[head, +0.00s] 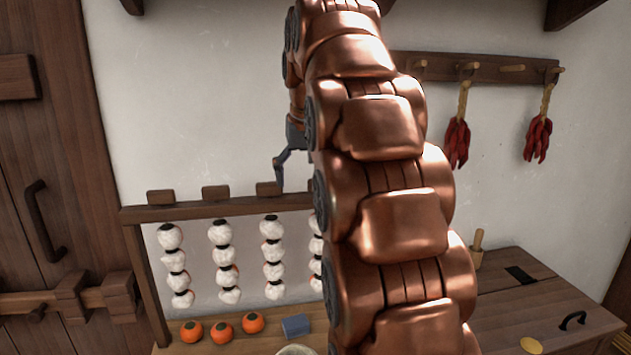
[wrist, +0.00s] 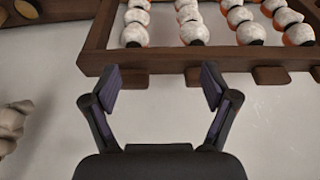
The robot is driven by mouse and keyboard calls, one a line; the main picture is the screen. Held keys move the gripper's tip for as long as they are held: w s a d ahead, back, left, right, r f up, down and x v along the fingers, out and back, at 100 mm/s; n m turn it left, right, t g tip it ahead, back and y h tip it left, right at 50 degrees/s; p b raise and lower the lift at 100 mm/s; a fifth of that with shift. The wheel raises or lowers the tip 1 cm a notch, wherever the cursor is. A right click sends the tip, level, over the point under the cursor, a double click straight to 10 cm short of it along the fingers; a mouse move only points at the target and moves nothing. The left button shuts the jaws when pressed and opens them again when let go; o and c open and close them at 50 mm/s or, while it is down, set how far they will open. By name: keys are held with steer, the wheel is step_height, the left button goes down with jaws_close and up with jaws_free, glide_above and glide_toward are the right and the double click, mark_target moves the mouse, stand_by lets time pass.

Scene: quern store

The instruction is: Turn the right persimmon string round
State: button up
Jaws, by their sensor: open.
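Several strings of pale, white-dusted persimmons with dark bands and some orange patches hang from a wooden rack (head: 225,210). The right persimmon string (head: 316,245) is partly hidden behind my arm in the head view. In the wrist view, which is upside down, this string (wrist: 136,22) is the leftmost, near the rack's end post. My gripper (wrist: 162,82) is open and empty, on the rail's top side, close to the right string's end of the rack. In the head view only one finger (head: 282,166) shows beside my arm, above the rail.
Small wooden blocks (head: 216,192) stand along the rail. Orange persimmons (head: 222,330) and a blue block (head: 295,326) lie below the strings. Red pepper bunches (head: 457,143) hang from a peg rail at right. A wooden chest (head: 545,300) stands at lower right.

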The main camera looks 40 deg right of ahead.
steer(key=w+d+r, duration=0.1)
steer(key=d+r, duration=0.3)
steer(key=d, duration=0.2)
steer(key=shift+m+t+h, duration=0.4)
steer(key=b+x, duration=0.2)
steer(key=x, duration=0.1)
steer(key=b+x, duration=0.2)
steer(key=x, duration=0.1)
steer(key=shift+a+f+b, duration=0.2)
steer(key=shift+f+b, duration=0.05)
steer(key=shift+b, duration=0.05)
steer(key=shift+w+r+p, duration=0.2)
steer(key=shift+p, duration=0.25)
steer(key=shift+x, duration=0.95)
steer(key=shift+a, duration=0.1)
steer(key=c, duration=1.1)
steer(key=shift+c, duration=0.3)
